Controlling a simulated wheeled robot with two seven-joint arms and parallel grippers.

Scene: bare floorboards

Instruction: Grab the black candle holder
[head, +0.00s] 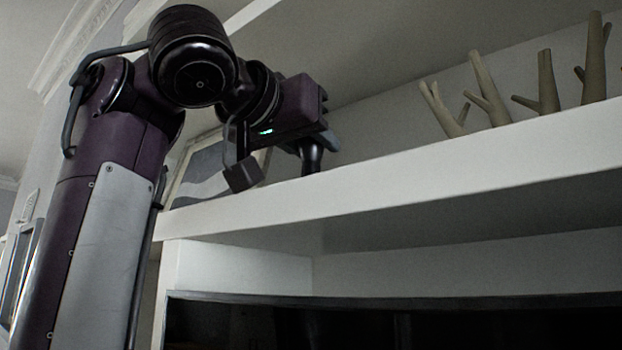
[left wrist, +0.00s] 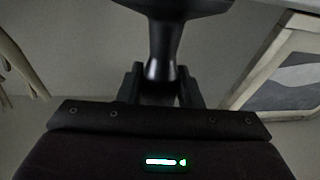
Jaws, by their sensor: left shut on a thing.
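The black candle holder (head: 311,158) is on the white shelf, at the left part of it, with its lower part hidden by the shelf's front edge. In the left wrist view the candle holder (left wrist: 165,40) shows as a dark, waisted stem between the fingers, with a wider part at the top edge of the picture. My left gripper (head: 318,142) reaches over the shelf and is shut on the candle holder. Its two fingers also show in the left wrist view (left wrist: 161,85), one on each side of the stem. My right gripper is in neither view.
The white shelf (head: 420,170) runs across to the right. Several branch-like wooden pieces (head: 545,85) stand on it at the right. A framed picture (head: 205,170) leans behind my left gripper. A dark screen (head: 400,325) is below the shelf.

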